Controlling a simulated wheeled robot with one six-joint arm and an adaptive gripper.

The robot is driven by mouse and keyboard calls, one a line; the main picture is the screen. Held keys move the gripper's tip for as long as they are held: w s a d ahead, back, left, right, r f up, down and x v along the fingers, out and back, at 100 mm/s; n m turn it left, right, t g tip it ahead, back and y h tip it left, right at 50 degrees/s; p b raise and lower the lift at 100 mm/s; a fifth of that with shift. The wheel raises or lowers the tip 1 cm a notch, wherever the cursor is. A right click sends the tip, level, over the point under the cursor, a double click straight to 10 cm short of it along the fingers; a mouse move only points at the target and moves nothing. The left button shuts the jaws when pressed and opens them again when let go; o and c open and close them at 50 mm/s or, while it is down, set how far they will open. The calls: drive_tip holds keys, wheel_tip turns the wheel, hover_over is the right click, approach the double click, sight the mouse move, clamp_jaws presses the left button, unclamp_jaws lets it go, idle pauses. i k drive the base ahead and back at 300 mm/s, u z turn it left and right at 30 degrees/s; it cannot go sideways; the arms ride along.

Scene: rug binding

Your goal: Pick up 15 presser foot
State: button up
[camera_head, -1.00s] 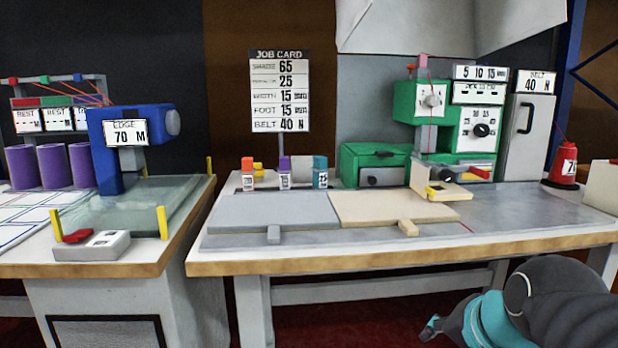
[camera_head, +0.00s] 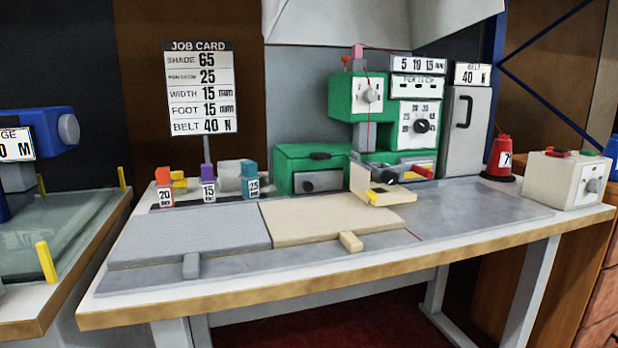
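The purple presser foot (camera_head: 208,191), labelled 15, stands upright at the back left of the table. It is between an orange foot (camera_head: 165,192) labelled 20 on its left and a teal foot (camera_head: 250,184) on its right, whose label is too small to read surely. All three stand on a dark strip along the back edge. The job card (camera_head: 200,88) behind them reads FOOT 15 mm. My gripper is not in view.
A grey board (camera_head: 190,236) and a beige board (camera_head: 330,220) lie in front of the feet. A green machine (camera_head: 352,103) with a green drawer box (camera_head: 300,155) stands to their right. The grey tabletop (camera_head: 480,205) at right is clear.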

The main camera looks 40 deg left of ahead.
sight(207, 180)
drive_tip(key=z, duration=1.25)
drive_tip(key=k, duration=1.55)
drive_tip(key=u, duration=2.3)
drive_tip(key=i, duration=0.3)
